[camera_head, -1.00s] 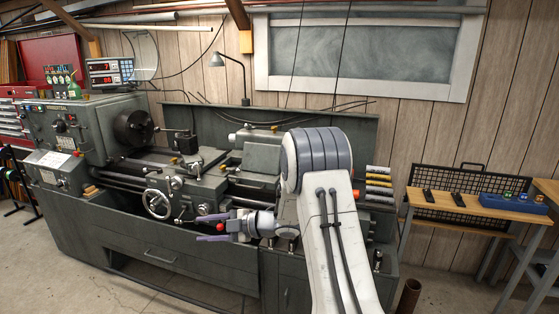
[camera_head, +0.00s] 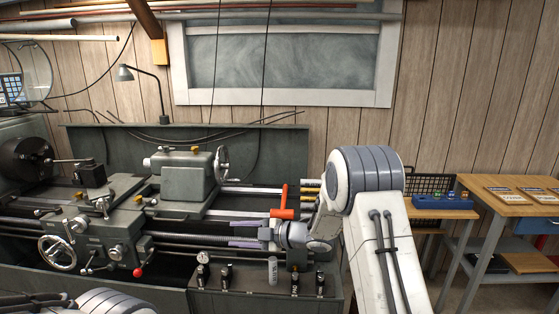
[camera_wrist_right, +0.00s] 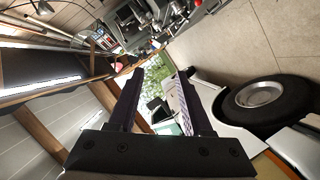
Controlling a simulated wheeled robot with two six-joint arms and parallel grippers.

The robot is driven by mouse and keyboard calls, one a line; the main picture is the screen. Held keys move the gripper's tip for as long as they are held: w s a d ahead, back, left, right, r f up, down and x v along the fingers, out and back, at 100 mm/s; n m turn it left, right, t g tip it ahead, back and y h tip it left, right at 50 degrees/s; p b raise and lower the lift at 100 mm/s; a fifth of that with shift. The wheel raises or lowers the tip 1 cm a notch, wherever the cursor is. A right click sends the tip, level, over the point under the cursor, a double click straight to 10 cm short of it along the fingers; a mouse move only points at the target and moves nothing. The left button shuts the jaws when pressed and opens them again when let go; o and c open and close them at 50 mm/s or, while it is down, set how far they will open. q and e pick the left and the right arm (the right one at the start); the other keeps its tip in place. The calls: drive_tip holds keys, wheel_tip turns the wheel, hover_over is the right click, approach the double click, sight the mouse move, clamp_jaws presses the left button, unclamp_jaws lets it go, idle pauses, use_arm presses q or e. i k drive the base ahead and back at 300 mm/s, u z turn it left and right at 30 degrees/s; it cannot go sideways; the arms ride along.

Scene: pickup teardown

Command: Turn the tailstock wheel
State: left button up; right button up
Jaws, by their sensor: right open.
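The tailstock (camera_head: 185,182) is a grey-green block on the lathe bed, in the middle of the head view. Its wheel (camera_head: 222,164) is a pale ring on the tailstock's right end, seen nearly edge-on. My right gripper (camera_head: 236,234) is open and empty, its fingers pointing left. In the picture it is below and slightly right of the wheel, apart from it. In the right wrist view both fingers of the gripper (camera_wrist_right: 160,76) stand apart with nothing between them. I cannot make out the wheel there. My left gripper is out of view.
The carriage with its handwheel (camera_head: 58,252) stands left of the tailstock, and the chuck (camera_head: 25,158) farther left. An orange-red handle (camera_head: 284,202) stands just above my right gripper. A wooden bench with a blue tray (camera_head: 441,201) is at the right.

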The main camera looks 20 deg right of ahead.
sight(218, 165)
drive_tip(key=z, duration=0.4)
drive_tip(key=i, duration=0.85)
drive_tip(key=z, duration=0.2)
